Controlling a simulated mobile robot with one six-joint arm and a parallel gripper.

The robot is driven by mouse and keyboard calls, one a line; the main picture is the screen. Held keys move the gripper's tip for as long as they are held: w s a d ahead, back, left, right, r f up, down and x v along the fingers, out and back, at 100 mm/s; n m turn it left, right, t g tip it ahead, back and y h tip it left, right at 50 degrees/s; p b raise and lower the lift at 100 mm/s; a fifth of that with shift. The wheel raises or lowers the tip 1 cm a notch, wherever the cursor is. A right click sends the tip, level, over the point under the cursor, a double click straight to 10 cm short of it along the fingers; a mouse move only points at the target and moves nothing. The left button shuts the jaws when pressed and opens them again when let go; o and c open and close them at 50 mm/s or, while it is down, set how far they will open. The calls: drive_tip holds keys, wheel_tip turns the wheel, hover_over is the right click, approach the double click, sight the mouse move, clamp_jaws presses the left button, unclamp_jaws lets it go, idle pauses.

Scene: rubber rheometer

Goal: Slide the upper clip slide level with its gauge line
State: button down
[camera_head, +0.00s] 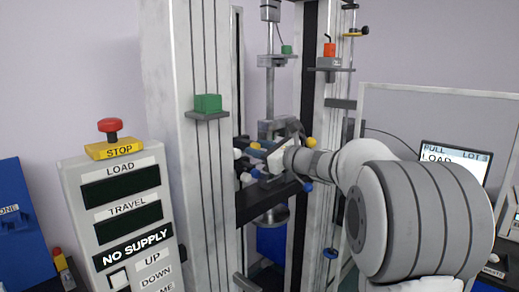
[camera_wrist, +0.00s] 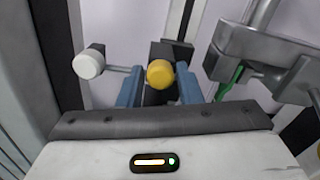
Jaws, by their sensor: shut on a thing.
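My gripper (camera_wrist: 159,84) has its two blue fingers closed on either side of a yellow round knob (camera_wrist: 160,73) in the wrist view. In the head view my gripper (camera_head: 262,151) reaches in between the test frame's columns at mid height, and its fingers are partly hidden. A white knob (camera_wrist: 88,64) on a short rod is left of the fingers in the wrist view, apart from them. The yellow knob seems to belong to the upper clip slide, whose body is mostly hidden behind my gripper. I cannot make out the gauge line.
A grey clamp block (camera_wrist: 265,55) with a green strip is close right of my fingers. The frame's left column (camera_head: 175,130) carries a green block (camera_head: 208,103). A control panel (camera_head: 120,220) with a red stop button (camera_head: 110,126) stands left. A screen (camera_head: 455,160) is at right.

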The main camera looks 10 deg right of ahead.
wheel_tip(320, 180, down, 3)
drive_tip(key=shift+r+b, duration=0.15)
drive_tip(key=shift+b, duration=0.6)
drive_tip(key=c, duration=1.2)
unclamp_jaws()
drive_tip(key=b+v, duration=0.1)
drive_tip(key=v, duration=0.7)
drive_tip(key=shift+b, duration=0.4)
drive_tip(key=shift+w, duration=0.1)
